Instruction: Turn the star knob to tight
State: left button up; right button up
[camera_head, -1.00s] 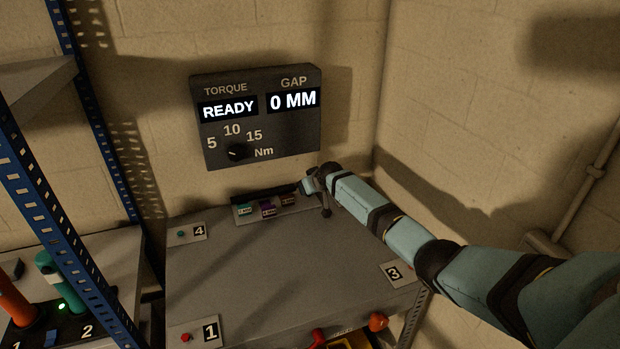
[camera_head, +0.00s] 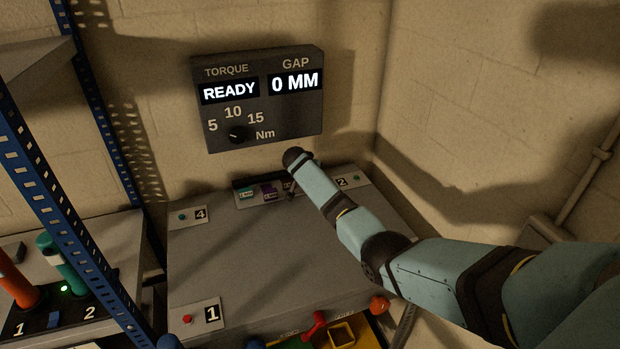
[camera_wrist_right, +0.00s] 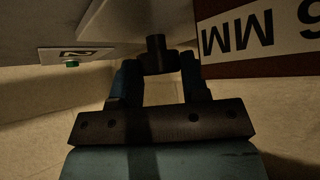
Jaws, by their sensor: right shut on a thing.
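In the wrist view my right gripper (camera_wrist_right: 158,66) is shut on a small dark piece (camera_wrist_right: 156,46) with an upright stub. I cannot tell whether this piece is the star knob. In the head view the right gripper is mostly hidden behind my wrist, at the bench's back edge by the tray of labelled blocks. A black round dial (camera_head: 237,134) sits on the wall panel (camera_head: 300,125) by the marks 5, 10 and 15 Nm. The panel reads READY and 0 MM. My left gripper is not in view.
The grey bench top (camera_head: 240,245) is mostly clear. Plate 4 (camera_head: 190,216), plate 1 (camera_head: 200,316) and plate 2 (camera_head: 345,182) lie on it. A block tray (camera_head: 245,183) stands at the back. Red knobs (camera_head: 378,305) line the front. A blue-posted rack (camera_head: 60,225) stands left.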

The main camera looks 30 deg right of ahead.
jog(key=shift+a+f+m+g+h+b, duration=0.15)
jog(key=shift+m+g+h+b, duration=0.15)
jog(key=shift+m+b, duration=0.2)
jog(key=shift+m, duration=0.3)
jog(key=shift+g+b, duration=0.3)
jog(key=o, duration=0.7)
jog(key=shift+o, duration=1.1)
jog(key=shift+r, duration=0.2)
